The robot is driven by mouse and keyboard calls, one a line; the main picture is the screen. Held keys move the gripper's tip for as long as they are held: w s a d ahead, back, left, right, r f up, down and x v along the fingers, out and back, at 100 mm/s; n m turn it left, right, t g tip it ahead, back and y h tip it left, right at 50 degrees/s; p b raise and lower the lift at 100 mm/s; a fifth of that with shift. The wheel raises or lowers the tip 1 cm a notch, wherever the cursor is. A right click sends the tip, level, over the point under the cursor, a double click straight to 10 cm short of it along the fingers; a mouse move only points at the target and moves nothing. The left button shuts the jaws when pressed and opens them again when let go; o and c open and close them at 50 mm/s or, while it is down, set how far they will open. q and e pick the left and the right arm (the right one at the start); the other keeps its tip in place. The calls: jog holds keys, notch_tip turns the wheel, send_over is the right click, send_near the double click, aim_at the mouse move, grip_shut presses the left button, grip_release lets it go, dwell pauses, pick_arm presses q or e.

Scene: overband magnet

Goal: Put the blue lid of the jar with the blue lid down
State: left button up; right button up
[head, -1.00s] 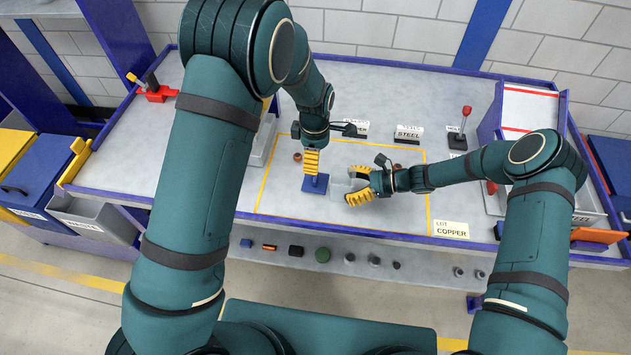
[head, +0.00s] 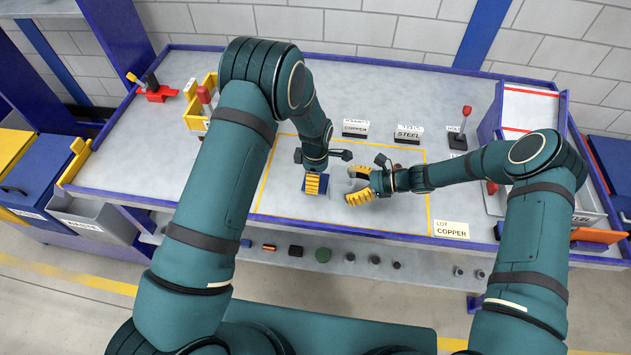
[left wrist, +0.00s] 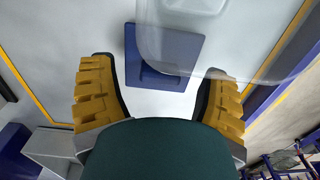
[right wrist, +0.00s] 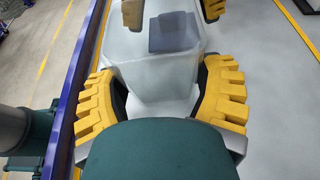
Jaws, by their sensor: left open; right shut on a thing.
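The square blue lid (left wrist: 180,45) lies flat on the table in the left wrist view, apart from the jar's mouth. My left gripper (left wrist: 160,72) is open, with its fingers on either side of the lid's near edge; it does not grip it. In the head view the left gripper (head: 313,184) hides most of the lid (head: 324,187). My right gripper (head: 362,186) is shut on the clear jar (head: 341,184). The jar (right wrist: 160,80) fills the space between its fingers in the right wrist view, and the lid shows blue through its wall.
A yellow line (head: 427,190) frames the work area. COPPER (head: 355,130) and STEEL (head: 409,134) signs stand behind it. A lot card (head: 451,229) lies at the right. A yellow holder (head: 203,100) stands at the left. Bare table lies behind the signs.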

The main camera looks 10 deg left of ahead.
pick_arm(q)
jog(key=shift+f, duration=0.3)
jog(key=shift+c, duration=0.2)
jog(key=c, duration=0.9)
jog(key=shift+c, duration=0.7)
jog(key=shift+r, duration=0.1)
jog(key=shift+o, duration=0.2)
notch_tip(320, 180, up, 26)
pick_arm(e)
jog(key=o, duration=1.2)
